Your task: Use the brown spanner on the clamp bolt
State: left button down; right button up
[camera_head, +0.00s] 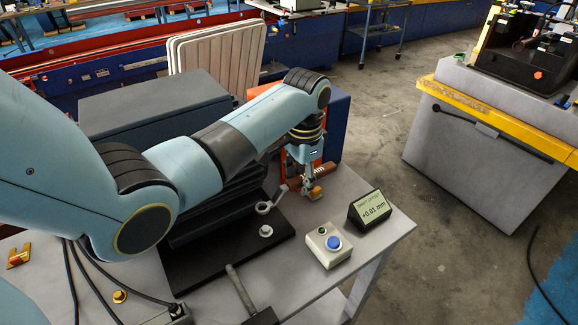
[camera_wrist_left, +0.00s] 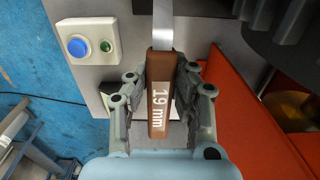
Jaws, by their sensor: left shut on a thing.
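My left gripper (camera_head: 311,184) is shut on the brown spanner (camera_head: 326,170) over the far part of the grey table. In the left wrist view the fingers (camera_wrist_left: 160,104) close on both sides of the spanner's brown handle (camera_wrist_left: 158,95), marked "19 mm". Its silver shank (camera_wrist_left: 163,25) runs out of the top of that view, so the spanner's working end is hidden there. A pale round bolt-like part (camera_head: 266,231) stands on the black plate, apart from the gripper. I cannot tell for certain that it is the clamp bolt. My right gripper is not in view.
A button box (camera_head: 329,245) with a blue button and a display (camera_head: 370,208) reading +0.01 mm stand near the table's right edge. A silver ringed part (camera_head: 265,207) is by the black plate (camera_head: 225,262). An orange panel (camera_wrist_left: 247,110) is close beside the gripper.

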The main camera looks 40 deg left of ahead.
pick_arm(q)
jog(key=shift+d+f, duration=0.4)
jog(key=shift+f, duration=0.15)
jog(key=shift+a+f, duration=0.1)
jog(key=shift+f, duration=0.25)
notch_tip(320, 180, down, 3)
jog(key=shift+b, duration=1.15)
jog(key=shift+f+b, duration=0.35)
jog(key=shift+r, duration=0.15)
jog(key=shift+r+p, duration=0.1)
jog(key=shift+p, duration=0.5)
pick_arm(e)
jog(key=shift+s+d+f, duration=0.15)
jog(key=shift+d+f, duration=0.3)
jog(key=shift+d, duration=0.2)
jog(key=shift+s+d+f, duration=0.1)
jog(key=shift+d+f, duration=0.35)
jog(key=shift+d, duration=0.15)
pick_arm(q)
jog(key=shift+f, duration=0.4)
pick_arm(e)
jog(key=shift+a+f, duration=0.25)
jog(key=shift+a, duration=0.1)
